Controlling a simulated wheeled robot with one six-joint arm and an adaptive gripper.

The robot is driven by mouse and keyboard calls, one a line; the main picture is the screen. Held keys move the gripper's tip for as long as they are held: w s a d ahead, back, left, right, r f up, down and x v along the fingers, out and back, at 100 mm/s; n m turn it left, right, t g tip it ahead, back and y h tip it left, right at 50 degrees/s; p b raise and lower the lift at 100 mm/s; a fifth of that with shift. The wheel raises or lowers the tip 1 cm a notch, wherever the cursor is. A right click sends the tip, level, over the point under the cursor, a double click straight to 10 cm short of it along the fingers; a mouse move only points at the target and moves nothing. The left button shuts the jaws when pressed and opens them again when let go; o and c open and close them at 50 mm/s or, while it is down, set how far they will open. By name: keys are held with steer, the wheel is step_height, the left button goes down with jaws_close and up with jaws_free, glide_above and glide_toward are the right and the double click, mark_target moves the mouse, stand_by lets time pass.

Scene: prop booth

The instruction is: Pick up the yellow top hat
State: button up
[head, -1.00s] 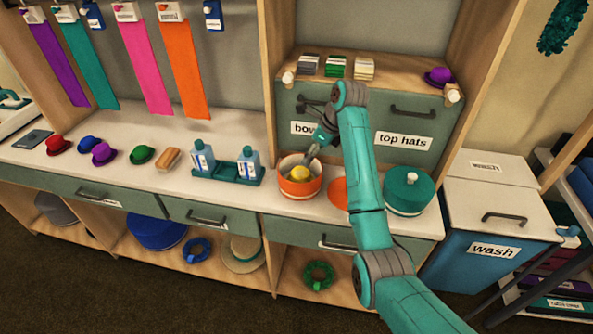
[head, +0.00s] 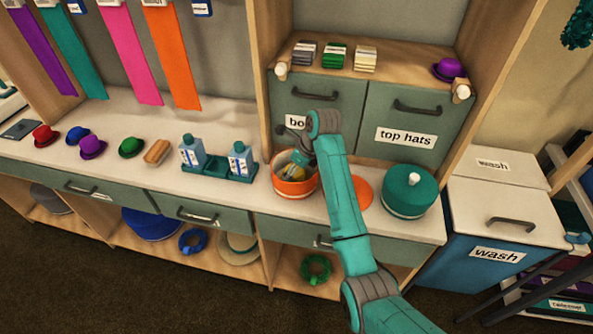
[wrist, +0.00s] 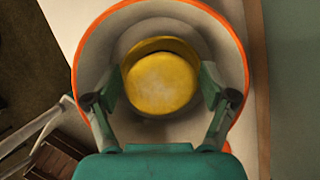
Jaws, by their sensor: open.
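The yellow top hat (wrist: 162,82) lies inside an open round orange box (wrist: 238,50) with a pale inside. In the head view the orange box (head: 296,188) stands on the counter, and only a bit of the yellow hat (head: 291,172) shows past my gripper. My gripper (wrist: 161,100) is open and reaches down into the box, with one finger on the left and one on the right of the hat. Whether the fingers touch the hat, I cannot tell. In the head view my gripper (head: 296,165) is partly hidden by my own arm.
A round orange lid (head: 362,192) lies right of the box, partly behind my arm, beside a closed teal round box (head: 409,191). A teal bottle holder (head: 230,168) stands close on the left. Cupboard doors (head: 403,122) rise behind.

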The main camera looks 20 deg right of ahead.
steer(key=c, duration=0.7)
steer(key=shift+o, duration=0.2)
